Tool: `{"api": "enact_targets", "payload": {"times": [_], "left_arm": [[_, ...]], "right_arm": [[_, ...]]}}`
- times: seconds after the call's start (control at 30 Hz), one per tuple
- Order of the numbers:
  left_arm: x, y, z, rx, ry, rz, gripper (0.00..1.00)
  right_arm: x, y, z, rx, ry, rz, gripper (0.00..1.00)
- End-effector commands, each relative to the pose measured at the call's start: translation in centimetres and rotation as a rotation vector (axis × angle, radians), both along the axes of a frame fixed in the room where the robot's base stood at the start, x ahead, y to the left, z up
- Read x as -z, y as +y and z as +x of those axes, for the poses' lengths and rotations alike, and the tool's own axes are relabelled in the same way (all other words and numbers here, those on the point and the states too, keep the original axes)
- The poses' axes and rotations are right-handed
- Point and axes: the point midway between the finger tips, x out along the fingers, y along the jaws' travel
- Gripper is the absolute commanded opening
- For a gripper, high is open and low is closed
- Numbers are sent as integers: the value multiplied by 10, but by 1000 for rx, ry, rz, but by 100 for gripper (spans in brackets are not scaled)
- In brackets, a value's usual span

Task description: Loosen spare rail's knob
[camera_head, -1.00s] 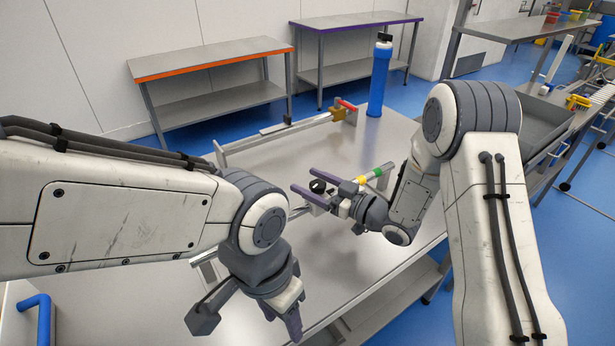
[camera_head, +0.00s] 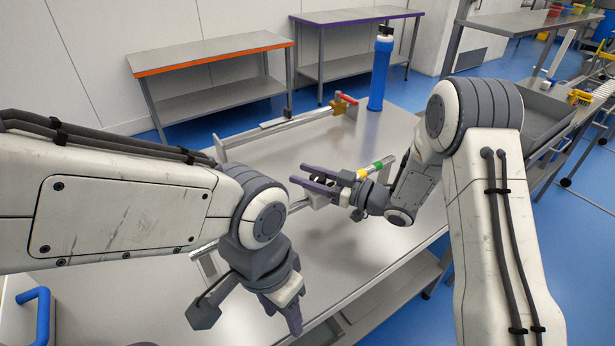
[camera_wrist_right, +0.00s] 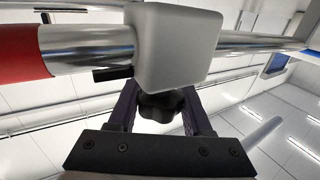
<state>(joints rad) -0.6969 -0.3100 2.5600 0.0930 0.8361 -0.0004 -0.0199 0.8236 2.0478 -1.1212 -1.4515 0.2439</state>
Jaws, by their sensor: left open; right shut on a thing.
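The near metal rail (camera_head: 205,247) runs diagonally over the table, with yellow and green bands toward its far end. In the right wrist view, the rail's shiny tube (camera_wrist_right: 85,46) with a red band passes through a pale grey block (camera_wrist_right: 178,43). A black lobed knob (camera_wrist_right: 162,105) sits under this block. My right gripper (camera_head: 308,180) is shut on the knob, with one purple finger on each side in the right wrist view (camera_wrist_right: 157,98). My arm and fingers hide most of the block and knob in the head view. My left gripper (camera_head: 250,315) is open and empty, above the table's near part.
The steel table (camera_head: 290,150) also bears a second rail (camera_head: 270,132) with a red-handled clamp (camera_head: 345,98) behind. A blue cylinder (camera_head: 380,75) stands upright at the far corner. A grey tub (camera_head: 535,120) lies to the right.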

Motion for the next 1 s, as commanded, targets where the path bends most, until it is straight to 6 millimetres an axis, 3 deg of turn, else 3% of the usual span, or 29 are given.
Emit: {"api": "enact_targets", "payload": {"times": [0.2,0.53,0.57,0.6,0.63,1.0], "left_arm": [[5,0,0,0,0,0,50],[5,0,0,0,0,0,50],[5,0,0,0,0,0,50],[5,0,0,0,0,0,50],[5,0,0,0,0,0,50],[7,0,0,0,0,0,50]], "right_arm": [[0,1,-2,-120,-3,0,0],[-1,1,-3,-134,-2,-1,0],[-1,1,-3,-134,-2,-1,57],[-1,1,-3,-134,-2,-1,73],[-1,1,-3,-134,-2,-1,80],[0,-3,-4,-132,-2,-1,80]]}}
